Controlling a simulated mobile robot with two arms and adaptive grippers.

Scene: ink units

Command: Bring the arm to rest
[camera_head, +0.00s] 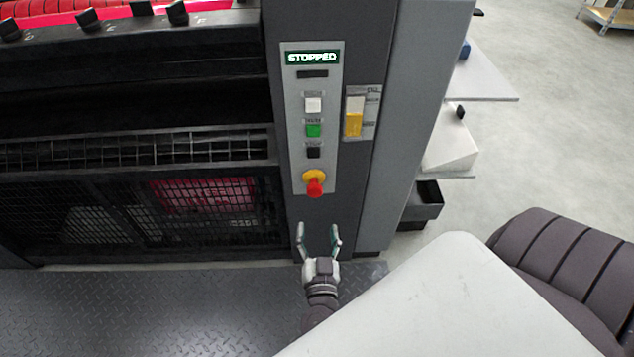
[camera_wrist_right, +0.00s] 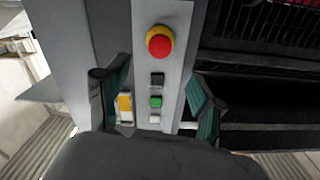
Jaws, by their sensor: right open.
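My right gripper (camera_head: 318,240) is open and empty in the head view, below the control panel (camera_head: 298,150) on the dark grey machine column. Its two fingers also show spread apart in the right wrist view (camera_wrist_right: 152,95), with the panel seen between and beyond them. The gripper appears apart from the panel. My left gripper is not in view.
A yellow and white switch box (camera_head: 354,118) sits right of the panel. The machine's dark guarded front (camera_head: 90,215) fills the left. A diamond-plate floor (camera_head: 150,310) lies in front. White shelves (camera_head: 452,145) and a dark bin (camera_head: 425,200) stand right of the column, with open floor beyond.

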